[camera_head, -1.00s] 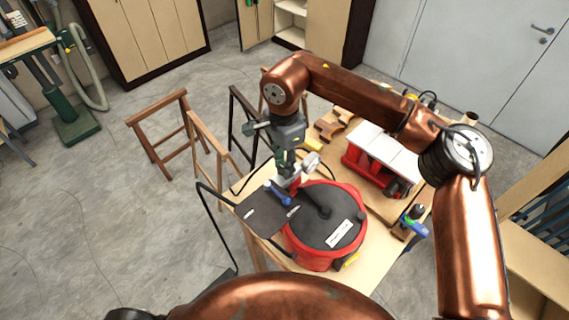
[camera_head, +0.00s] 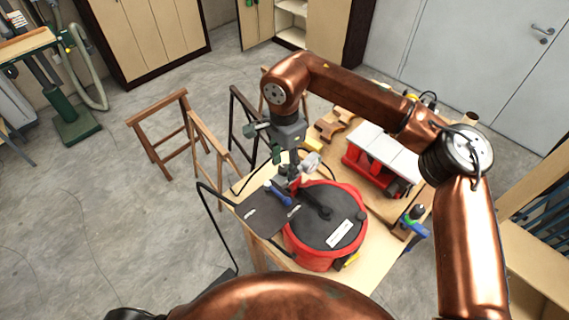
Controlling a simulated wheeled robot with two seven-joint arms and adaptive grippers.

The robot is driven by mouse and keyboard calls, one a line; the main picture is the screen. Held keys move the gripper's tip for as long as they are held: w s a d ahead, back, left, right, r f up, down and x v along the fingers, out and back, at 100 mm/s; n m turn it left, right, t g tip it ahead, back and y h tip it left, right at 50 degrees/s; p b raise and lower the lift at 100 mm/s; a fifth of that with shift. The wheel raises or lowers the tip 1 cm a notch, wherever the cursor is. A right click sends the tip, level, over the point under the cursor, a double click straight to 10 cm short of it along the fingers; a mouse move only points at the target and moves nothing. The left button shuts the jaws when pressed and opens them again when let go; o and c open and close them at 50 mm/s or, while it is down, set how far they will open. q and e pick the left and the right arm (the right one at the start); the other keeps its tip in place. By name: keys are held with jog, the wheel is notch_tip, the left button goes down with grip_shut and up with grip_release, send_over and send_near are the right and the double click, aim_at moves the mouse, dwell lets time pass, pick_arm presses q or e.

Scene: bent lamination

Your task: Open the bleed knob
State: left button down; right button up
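A round red vacuum pot with a dark lid (camera_head: 325,215) and a white label stands on the wooden workbench. A pale metal fitting, perhaps a gauge (camera_head: 311,162), and a blue-handled part (camera_head: 278,193) show at the lid's far-left edge. I cannot make out which small part is the bleed knob. My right gripper (camera_head: 287,172) points down over this edge, close to the fittings. Its fingers are small and partly hidden among them, so I cannot tell whether they are open or touching. My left gripper is not in view.
A red machine with a white top (camera_head: 381,153) stands behind the pot to the right. Blue-green clamps (camera_head: 415,222) are at the bench's right edge. A dark flat sheet (camera_head: 264,213) lies left of the pot. Wooden trestles (camera_head: 165,135) stand on the floor at left.

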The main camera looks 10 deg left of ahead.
aim_at(284, 168)
notch_tip(284, 168, up, 12)
dwell(0.7)
dwell(0.4)
